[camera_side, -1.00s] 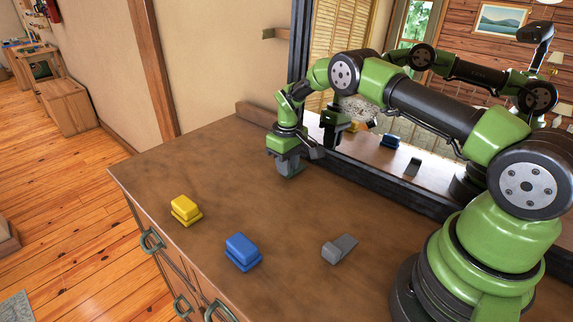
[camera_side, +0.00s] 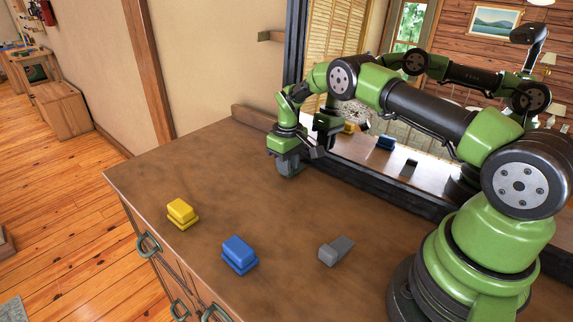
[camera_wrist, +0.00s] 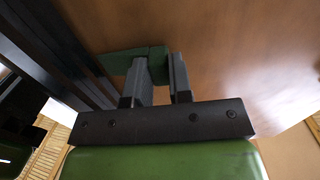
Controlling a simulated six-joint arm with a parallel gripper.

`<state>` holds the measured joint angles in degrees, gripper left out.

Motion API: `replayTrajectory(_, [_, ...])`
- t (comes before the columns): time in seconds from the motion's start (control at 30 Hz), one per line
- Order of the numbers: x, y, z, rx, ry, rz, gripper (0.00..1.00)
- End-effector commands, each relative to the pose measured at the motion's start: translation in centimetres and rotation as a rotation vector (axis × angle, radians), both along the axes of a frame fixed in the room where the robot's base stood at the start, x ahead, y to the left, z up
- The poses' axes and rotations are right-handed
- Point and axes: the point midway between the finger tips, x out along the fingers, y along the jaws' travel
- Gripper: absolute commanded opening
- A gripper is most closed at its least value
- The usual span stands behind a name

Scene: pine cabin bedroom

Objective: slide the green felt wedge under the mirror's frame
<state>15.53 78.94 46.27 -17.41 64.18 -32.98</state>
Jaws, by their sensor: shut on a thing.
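The green felt wedge (camera_wrist: 150,53) shows in the wrist view, gripped between my gripper's two grey fingers (camera_wrist: 160,66). One end points left to the mirror's dark frame (camera_wrist: 62,50) and looks close to its edge; I cannot tell whether it is touching or underneath. In the side view my gripper (camera_side: 288,168) is low over the dresser top, beside the lower rail of the mirror's frame (camera_side: 385,188), near its left corner. The wedge is hidden there by my gripper. The mirror stands upright along the back of the dresser.
A yellow block (camera_side: 181,212), a blue block (camera_side: 239,254) and a grey wedge-shaped piece (camera_side: 336,250) lie on the brown dresser top (camera_side: 215,172), towards its front. A low wooden ledge (camera_side: 254,117) borders the back left. The surface between is clear.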

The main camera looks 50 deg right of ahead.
Motion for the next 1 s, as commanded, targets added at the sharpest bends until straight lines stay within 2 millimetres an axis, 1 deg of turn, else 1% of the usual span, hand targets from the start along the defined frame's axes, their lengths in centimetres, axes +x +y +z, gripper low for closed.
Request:
replayTrajectory(0.9, [0.0,-1.4,0.0,-0.001,-0.001,-0.001,0.00])
replayTrajectory(0.93, [0.0,-1.4,0.0,-0.001,-0.001,-0.001,0.22])
replayTrajectory(0.97, [0.0,-1.4,0.0,-0.001,-0.001,-0.001,0.29])
replayTrajectory(1.0, [0.0,-1.4,0.0,-0.001,-0.001,-0.001,0.38])
